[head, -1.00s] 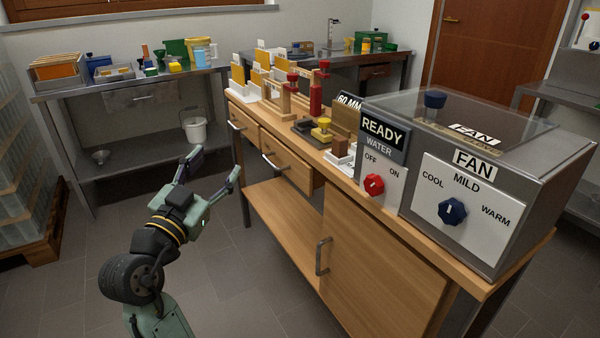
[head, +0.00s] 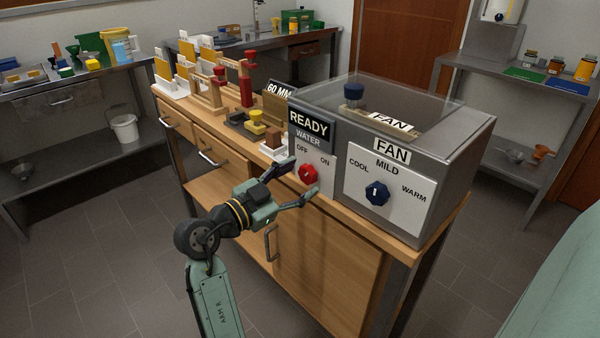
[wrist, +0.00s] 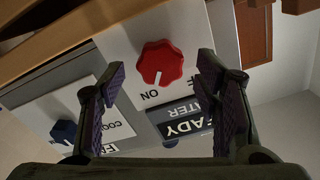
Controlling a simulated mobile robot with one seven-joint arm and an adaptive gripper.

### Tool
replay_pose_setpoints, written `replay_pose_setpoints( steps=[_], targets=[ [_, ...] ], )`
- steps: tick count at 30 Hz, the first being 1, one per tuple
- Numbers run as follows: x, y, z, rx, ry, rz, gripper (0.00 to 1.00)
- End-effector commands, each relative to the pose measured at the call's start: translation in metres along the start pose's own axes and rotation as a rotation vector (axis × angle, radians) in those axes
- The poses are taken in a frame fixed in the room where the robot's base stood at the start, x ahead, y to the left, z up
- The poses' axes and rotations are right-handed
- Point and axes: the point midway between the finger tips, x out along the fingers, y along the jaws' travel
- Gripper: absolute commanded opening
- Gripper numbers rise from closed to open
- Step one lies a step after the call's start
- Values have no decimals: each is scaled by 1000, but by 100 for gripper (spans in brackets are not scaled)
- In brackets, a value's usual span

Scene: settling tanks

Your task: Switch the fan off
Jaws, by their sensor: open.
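The grey fan box (head: 458,160) stands on the right end of the wooden cabinet. Its white front panel reads FAN, COOL, MILD and WARM around a blue knob (head: 377,193), whose white mark points up towards MILD. Left of it, a panel under a READY sign (head: 309,124) reads WATER, OFF and ON. Its red knob (head: 308,174) also shows in the wrist view (wrist: 161,62), its white mark pointing towards ON. My gripper (head: 304,177) is open, its fingers on either side of the red knob in the picture. I cannot tell whether they touch it.
The wooden cabinet (head: 330,275) holds wooden stands and blocks further left. Metal benches stand along the walls. The floor left of the cabinet is clear.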

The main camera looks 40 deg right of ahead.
Motion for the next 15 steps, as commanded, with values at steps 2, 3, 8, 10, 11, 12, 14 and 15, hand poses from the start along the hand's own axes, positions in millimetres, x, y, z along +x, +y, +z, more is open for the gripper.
replay_pose_setpoints(
  steps=[2, 3, 8, 10, 11, 12, 14, 15],
  targets=[
    [8, 0, -1, -1, -1, 1, 57],
    [10, 0, -1, 0, 0, 1, 57],
    [13, 0, 0, 1, -1, -1, 57],
    [13, 0, 0, 1, -1, -1, 57],
    [13, 0, 0, 1, -1, -1, 57],
    [13, 0, 0, 1, -1, -1, 57],
    [13, 0, 0, 1, -1, -1, 55],
    [12, 0, 0, 1, -1, -1, 53]
  ],
)
